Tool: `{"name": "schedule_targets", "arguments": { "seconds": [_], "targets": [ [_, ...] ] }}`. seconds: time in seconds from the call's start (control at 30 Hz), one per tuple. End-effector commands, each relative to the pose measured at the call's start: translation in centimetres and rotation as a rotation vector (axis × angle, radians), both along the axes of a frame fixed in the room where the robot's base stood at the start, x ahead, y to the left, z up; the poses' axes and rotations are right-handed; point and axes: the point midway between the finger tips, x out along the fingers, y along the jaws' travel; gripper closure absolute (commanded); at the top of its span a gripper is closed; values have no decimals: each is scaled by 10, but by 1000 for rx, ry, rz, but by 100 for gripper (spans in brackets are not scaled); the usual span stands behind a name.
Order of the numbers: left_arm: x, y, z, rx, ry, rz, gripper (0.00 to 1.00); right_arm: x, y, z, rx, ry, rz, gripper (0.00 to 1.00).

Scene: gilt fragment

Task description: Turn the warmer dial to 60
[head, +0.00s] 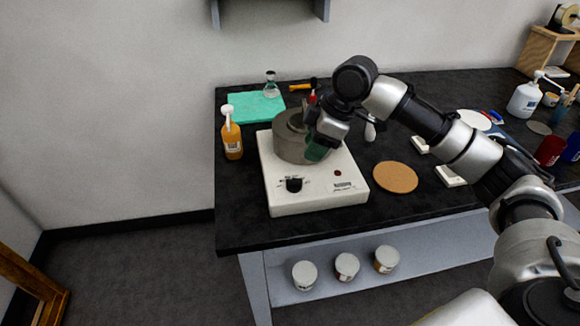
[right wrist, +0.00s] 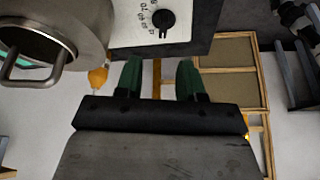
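The warmer (head: 318,200) is a white box on the black bench. Its black dial (head: 293,185) is on the top face near the front left; it also shows in the right wrist view (right wrist: 163,18) with printed numbers beside it. I cannot read its setting surely. A grey metal pot (head: 290,140) sits on the warmer behind the dial. My right gripper (right wrist: 160,74) has green fingers, spread apart with nothing between them. In the head view it is beside the pot, above the warmer, apart from the dial. My left gripper is not in view.
An orange pump bottle (head: 232,138) stands left of the warmer, a teal mat (head: 252,106) behind it. A round cork mat (head: 395,177) lies to the right. The pot's handle (right wrist: 32,78) is close by in the right wrist view. Several bottles stand far right.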

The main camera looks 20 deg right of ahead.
Motion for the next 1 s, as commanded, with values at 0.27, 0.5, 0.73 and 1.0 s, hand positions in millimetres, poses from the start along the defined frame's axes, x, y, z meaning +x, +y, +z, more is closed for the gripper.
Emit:
{"name": "schedule_targets", "arguments": {
  "seconds": [0.27,0.5,0.73,1.0],
  "targets": [
    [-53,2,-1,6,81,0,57,8,18,-48,0,4,2,62],
    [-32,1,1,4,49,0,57,15,30,-82,-1,3,1,62],
    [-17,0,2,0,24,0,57,17,34,-93,-2,0,1,62],
    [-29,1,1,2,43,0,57,17,34,-93,-2,-1,1,69]
  ]
}}
